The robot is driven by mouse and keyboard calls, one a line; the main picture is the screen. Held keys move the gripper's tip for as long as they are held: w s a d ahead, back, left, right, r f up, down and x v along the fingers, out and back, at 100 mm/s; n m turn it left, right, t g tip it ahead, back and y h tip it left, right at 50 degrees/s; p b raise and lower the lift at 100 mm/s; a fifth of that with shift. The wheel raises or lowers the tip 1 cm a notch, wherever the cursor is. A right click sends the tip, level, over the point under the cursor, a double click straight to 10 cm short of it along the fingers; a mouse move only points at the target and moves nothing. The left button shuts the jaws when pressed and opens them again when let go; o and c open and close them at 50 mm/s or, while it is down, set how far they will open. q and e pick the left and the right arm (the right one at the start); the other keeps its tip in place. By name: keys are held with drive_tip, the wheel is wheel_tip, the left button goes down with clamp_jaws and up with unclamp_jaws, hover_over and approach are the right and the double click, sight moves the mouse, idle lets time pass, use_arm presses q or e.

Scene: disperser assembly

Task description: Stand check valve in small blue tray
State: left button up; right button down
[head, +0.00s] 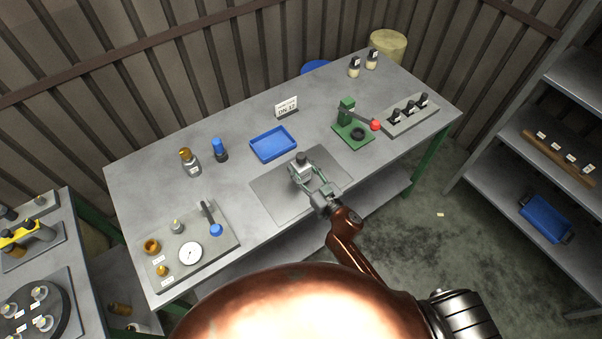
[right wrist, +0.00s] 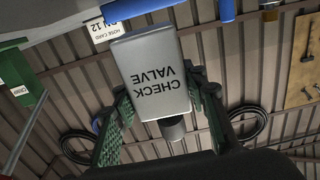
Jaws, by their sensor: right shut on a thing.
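The check valve (head: 301,170) is a grey block with a dark round end, held over the grey mat (head: 270,195) on the workbench. Its "CHECK VALVE" label shows upside down in the right wrist view (right wrist: 157,75). In the head view its dark end points up and it looks roughly upright. My right gripper (head: 311,182) is shut on it, with green finger pads on both sides. I cannot tell how far it is above the mat. The small blue tray (head: 273,144) lies empty behind and left of the valve. My left gripper is not in view.
Behind the tray stands a DN 12 card (head: 286,106). A green press (head: 353,125) with a red knob is to the right. A gauge board (head: 190,252) is at front left.

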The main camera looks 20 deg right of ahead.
drive_tip(key=shift+w+d+f, duration=0.15)
drive_tip(key=shift+w+f, duration=0.25)
drive_tip(key=shift+w, duration=0.05)
drive_tip(key=shift+w+f+b, duration=0.2)
drive_tip(key=shift+f+b, duration=0.45)
drive_tip(key=shift+f, duration=1.1)
drive_tip(key=shift+f, duration=0.1)
drive_tip(key=c, duration=1.6)
unclamp_jaws()
drive_tip(key=shift+f, duration=0.2)
drive_tip(key=o, duration=0.4)
drive_tip(key=shift+r, duration=0.1)
